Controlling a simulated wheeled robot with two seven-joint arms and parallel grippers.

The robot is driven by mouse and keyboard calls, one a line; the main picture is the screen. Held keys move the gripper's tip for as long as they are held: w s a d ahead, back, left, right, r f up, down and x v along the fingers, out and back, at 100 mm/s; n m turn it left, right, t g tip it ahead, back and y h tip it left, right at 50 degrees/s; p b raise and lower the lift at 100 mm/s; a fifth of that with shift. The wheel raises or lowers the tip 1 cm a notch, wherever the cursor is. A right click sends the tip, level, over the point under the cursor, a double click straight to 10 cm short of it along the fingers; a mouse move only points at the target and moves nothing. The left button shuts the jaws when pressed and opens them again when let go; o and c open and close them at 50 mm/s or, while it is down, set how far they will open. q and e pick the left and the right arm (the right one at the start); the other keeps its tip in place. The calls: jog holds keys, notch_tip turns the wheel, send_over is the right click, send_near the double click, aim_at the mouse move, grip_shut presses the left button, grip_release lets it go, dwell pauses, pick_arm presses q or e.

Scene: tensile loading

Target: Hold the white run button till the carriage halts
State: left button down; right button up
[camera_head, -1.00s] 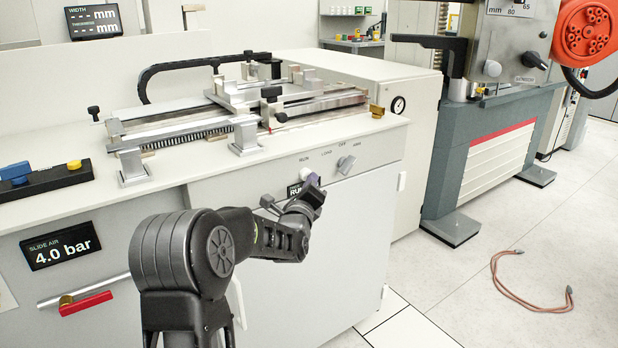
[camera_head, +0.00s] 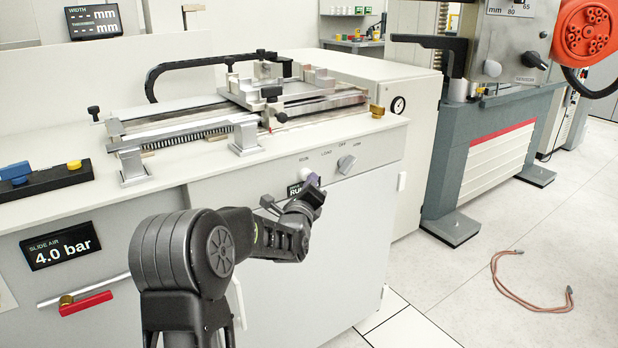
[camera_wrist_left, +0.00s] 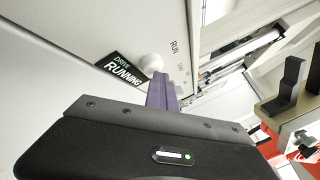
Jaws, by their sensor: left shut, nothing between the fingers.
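The white run button (camera_head: 305,172) sits on the cabinet's front panel under the "RUN" label. It shows as a white round knob in the left wrist view (camera_wrist_left: 151,62). My left gripper (camera_head: 313,181) is shut and empty, with its purple fingertips (camera_wrist_left: 161,90) at the button. They appear to touch it, though the contact itself is partly hidden. The small display (camera_wrist_left: 124,70) beside the button reads "DRIVE RUNNING". The metal carriage (camera_head: 275,90) stands on the slide rails on the bench top, right of their middle. My right gripper is not in view.
The slide air display (camera_head: 60,245) reads 4.0 bar. A red-handled lever (camera_head: 85,303) is at lower left. A testing machine (camera_head: 490,150) stands at right, with a copper-coloured hose (camera_head: 520,300) on the floor.

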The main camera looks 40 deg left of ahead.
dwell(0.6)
pick_arm(q)
jog(key=shift+s+d, duration=0.3)
jog(key=shift+d, duration=0.55)
jog(key=d, duration=0.2)
jog(key=s+d, duration=0.1)
jog(key=d, duration=0.2)
jog(key=shift+s+p, duration=0.2)
jog(key=shift+p, duration=0.1)
jog(key=shift+a, duration=0.1)
